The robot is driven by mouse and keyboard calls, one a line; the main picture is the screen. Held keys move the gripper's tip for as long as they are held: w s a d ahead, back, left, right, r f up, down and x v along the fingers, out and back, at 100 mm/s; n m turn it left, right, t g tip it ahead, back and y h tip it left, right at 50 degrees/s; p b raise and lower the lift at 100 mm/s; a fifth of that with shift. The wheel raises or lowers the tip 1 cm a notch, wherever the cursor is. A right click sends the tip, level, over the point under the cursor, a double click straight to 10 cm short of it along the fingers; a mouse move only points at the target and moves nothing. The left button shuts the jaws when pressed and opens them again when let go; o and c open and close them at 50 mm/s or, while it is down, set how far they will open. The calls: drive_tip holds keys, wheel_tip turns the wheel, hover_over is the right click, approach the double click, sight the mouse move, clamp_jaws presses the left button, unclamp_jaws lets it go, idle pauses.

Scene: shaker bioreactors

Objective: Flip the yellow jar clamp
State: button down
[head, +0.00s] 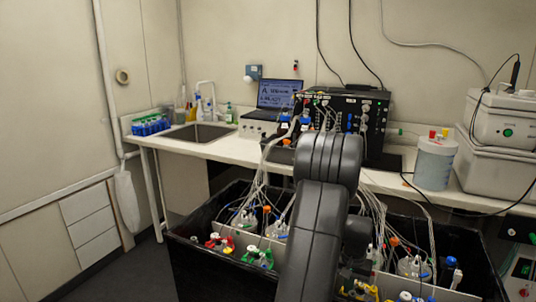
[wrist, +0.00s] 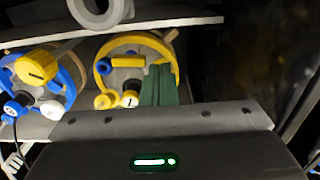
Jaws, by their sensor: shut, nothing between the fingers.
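In the wrist view, a jar top with a yellow ring-shaped clamp (wrist: 172,46) sits at upper centre. It carries a yellow bar, a blue knob and yellow caps on its lid. My gripper (wrist: 160,70) shows as green fingers, shut and empty, over the right part of this jar top. I cannot tell whether the fingers touch the clamp. The fingers hide part of the ring and lid. In the head view, yellow parts (head: 358,291) show low in the black bin, right of my arm. My arm hides the gripper there.
A jar top with a blue ring (wrist: 71,79) and yellow knob stands just left in the wrist view. A grey ledge (wrist: 200,20) lies behind. In the head view, the black bin (head: 185,262) holds several jars with many cables and tubes, below a white bench (head: 215,152).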

drive_tip(key=shift+f+b, duration=0.6)
drive_tip(key=shift+f, duration=0.3)
drive_tip(key=shift+r, duration=0.1)
idle(0.3)
drive_tip(key=shift+r+p, duration=2.35)
drive_tip(key=shift+r, duration=1.1)
drive_tip(key=shift+f, duration=0.15)
wheel_tip(320, 180, down, 7)
drive_tip(key=b, duration=0.4)
drive_tip(key=shift+b, duration=0.4)
drive_tip(key=shift+r, duration=0.2)
